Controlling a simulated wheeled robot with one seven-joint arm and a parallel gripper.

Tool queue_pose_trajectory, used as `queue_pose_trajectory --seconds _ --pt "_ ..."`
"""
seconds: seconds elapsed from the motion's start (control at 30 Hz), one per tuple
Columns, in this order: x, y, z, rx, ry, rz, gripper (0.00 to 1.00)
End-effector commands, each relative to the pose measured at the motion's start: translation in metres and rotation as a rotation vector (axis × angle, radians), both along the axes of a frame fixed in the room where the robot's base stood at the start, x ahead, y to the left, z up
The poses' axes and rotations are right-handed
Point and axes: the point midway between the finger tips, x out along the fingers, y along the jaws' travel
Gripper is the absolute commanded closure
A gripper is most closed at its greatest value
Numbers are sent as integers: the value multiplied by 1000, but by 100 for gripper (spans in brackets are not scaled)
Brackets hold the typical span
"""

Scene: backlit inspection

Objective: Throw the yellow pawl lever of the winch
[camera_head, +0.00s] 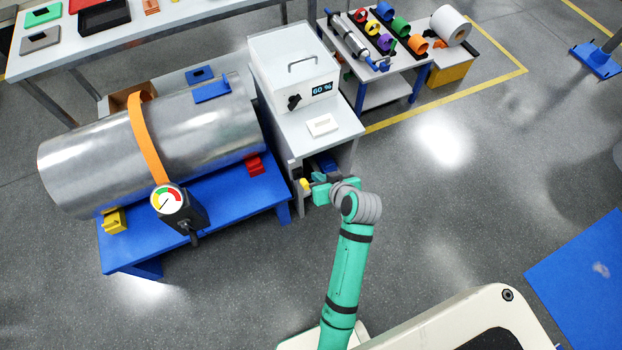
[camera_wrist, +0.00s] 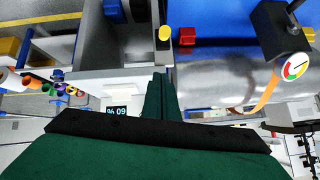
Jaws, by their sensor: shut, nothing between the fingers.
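The yellow tip of the pawl lever (camera_head: 304,185) shows just left of my gripper (camera_head: 318,181), low in front of the grey cabinet. The lever's yellow tip (camera_wrist: 165,33) is also in the wrist view, straight beyond the tips of my shut gripper (camera_wrist: 160,77), with a visible gap there. In the head view my wrist covers part of this area, so I cannot tell whether they touch. Blue parts, perhaps of the winch (camera_head: 325,162), sit in the cabinet's opening behind my gripper. My gripper holds nothing.
The grey cabinet (camera_head: 346,128) carries a white box with a "60 %" display (camera_head: 322,91). Left of it, a large metal cylinder (camera_head: 190,125) with an orange strap lies on a blue stand (camera_head: 230,205), near a gauge (camera_head: 167,200).

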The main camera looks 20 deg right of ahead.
Motion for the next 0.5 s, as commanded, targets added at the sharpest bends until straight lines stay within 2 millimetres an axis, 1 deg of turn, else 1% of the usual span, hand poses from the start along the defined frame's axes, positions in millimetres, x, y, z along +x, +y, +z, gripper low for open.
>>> queue_pose_trajectory --seconds 0.17,0.5 --pt "13 0 -12 3 1 0 100" --pt "59 4 -55 1 2 -2 100"
